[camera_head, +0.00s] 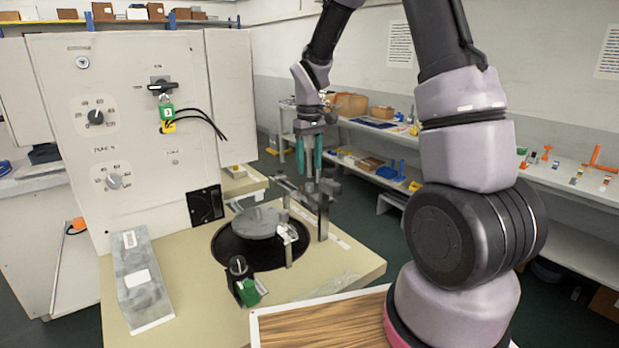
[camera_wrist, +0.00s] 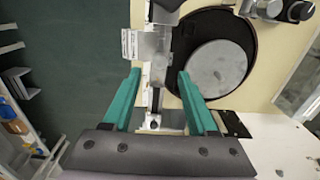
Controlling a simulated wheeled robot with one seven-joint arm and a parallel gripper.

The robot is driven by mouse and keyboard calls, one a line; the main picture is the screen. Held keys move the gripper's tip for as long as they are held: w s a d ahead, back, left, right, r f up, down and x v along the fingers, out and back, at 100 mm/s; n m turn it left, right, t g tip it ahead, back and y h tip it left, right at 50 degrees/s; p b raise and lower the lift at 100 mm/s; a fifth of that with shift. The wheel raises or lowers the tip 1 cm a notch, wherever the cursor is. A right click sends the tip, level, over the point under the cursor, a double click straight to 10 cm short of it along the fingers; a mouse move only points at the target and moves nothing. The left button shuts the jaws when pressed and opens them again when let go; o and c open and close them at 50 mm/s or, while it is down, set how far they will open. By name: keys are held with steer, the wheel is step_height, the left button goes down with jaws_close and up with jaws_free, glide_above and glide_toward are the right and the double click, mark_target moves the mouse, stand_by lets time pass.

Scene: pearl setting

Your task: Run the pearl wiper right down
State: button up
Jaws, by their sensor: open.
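The wiper looks to be the grey metal slide-and-arm assembly (camera_head: 322,197) on an upright post at the right side of the round disc (camera_head: 256,222). In the wrist view the metal assembly (camera_wrist: 157,48) shows between and beyond my fingertips, left of the grey disc (camera_wrist: 217,68). My gripper (camera_head: 308,178) has two teal fingers, spread apart and pointing down over the assembly. In the wrist view my gripper (camera_wrist: 160,78) is open, with nothing clearly held. I cannot tell whether a finger touches the metal, nor exactly how high the wiper sits.
The disc sits in a black round recess on a beige bench (camera_head: 185,265). A control cabinet (camera_head: 130,120) with knobs stands at the left. A grey box (camera_head: 143,283) lies in front of it. Shelves stand behind.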

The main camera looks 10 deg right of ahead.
mark_target(310, 183)
steer(key=shift+r, duration=2.35)
steer(key=s+d+r+m+t+y, duration=0.1)
steer(key=s+d+r+m+t, duration=0.25)
steer(key=s+r, duration=0.8)
steer(key=s+d+r+m+t+y, duration=0.1)
steer(key=s+r+m, duration=0.4)
steer(key=s, duration=0.7)
steer(key=d+r+t, duration=0.1)
steer(key=t, duration=0.1)
steer(key=shift+t, duration=0.35)
steer(key=shift+w, duration=0.1)
